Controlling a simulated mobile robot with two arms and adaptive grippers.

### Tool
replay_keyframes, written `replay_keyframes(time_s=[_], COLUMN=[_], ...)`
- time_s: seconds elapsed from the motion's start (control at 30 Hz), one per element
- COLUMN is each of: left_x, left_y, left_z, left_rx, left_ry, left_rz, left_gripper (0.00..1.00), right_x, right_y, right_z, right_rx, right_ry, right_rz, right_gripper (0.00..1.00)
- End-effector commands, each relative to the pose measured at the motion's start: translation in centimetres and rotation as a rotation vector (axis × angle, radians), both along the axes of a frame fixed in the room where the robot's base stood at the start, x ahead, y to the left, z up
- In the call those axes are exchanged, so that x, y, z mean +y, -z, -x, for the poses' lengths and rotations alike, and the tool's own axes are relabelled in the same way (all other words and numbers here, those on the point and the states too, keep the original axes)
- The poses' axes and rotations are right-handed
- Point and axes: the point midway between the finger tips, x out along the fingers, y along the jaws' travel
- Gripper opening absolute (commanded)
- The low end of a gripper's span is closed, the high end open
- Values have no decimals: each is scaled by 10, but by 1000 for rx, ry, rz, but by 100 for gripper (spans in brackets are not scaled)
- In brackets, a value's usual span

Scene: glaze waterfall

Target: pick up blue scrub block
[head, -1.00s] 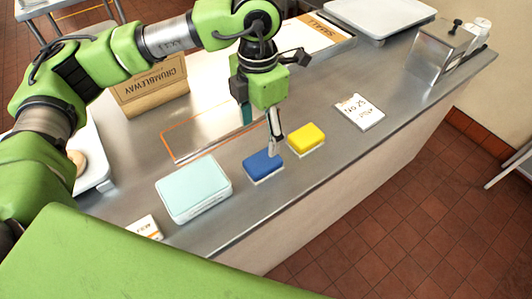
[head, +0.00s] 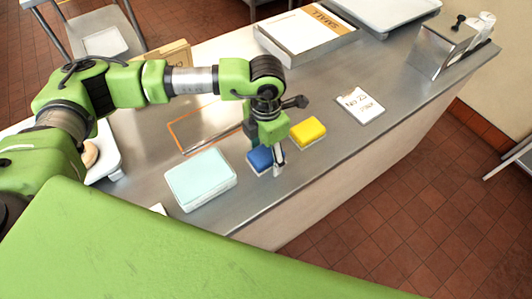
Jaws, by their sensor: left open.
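The blue scrub block (head: 259,159) lies on the steel counter (head: 360,150), between a pale blue box and a yellow block. It has a blue top over a pale base. My left gripper (head: 270,163) is open and pointed down at the block, with a metal finger in front of it on the near right side. The other finger is mostly hidden behind the gripper's body, and part of the block is covered. I cannot tell if the fingers touch it. My right gripper is not in view.
The yellow block (head: 308,131) sits close to the right of the gripper. The pale blue box (head: 201,180) stands to the left. An orange-edged mat (head: 205,125) lies behind. A white card (head: 361,106) lies further right. The counter's front edge is near.

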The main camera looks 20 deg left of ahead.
Motion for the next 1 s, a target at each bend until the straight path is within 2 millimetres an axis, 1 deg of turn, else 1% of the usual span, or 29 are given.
replay_keyframes(time_s=[0.07, 0.1, 0.17, 0.2, 0.23, 0.27, 0.5, 0.67, 0.77, 0.9, 0.97, 1.0], left_x=[0, 0, 0, 0, 0, 0, 0, 0, -1, 0, 0, 0], left_y=[0, 0, 0, 0, 0, 0, 0, -3, -10, -30, -38, -46], left_z=[0, 0, 0, 0, 0, 0, 0, -1, -1, -2, 7, 15], left_rx=[0, 0, 0, 0, 0, 0, -1, -2, -4, -6, -5, -7], left_ry=[0, 1, 1, 1, 1, 1, 1, 1, 1, 3, 4, 7], left_rz=[0, 0, 0, 0, 0, 0, 1, 0, 2, 1, 3, 3], left_gripper=[64, 61, 46, 35, 28, 22, 22, 22, 22, 22, 22, 22], right_x=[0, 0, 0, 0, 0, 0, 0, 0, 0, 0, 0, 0], right_y=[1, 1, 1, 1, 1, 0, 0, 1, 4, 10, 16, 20], right_z=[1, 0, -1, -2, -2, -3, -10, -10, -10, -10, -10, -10], right_rx=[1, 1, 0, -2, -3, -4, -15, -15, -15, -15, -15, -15], right_ry=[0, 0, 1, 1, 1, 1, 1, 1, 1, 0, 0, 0], right_rz=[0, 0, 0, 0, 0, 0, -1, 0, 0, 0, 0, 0], right_gripper=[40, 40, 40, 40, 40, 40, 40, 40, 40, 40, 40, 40])
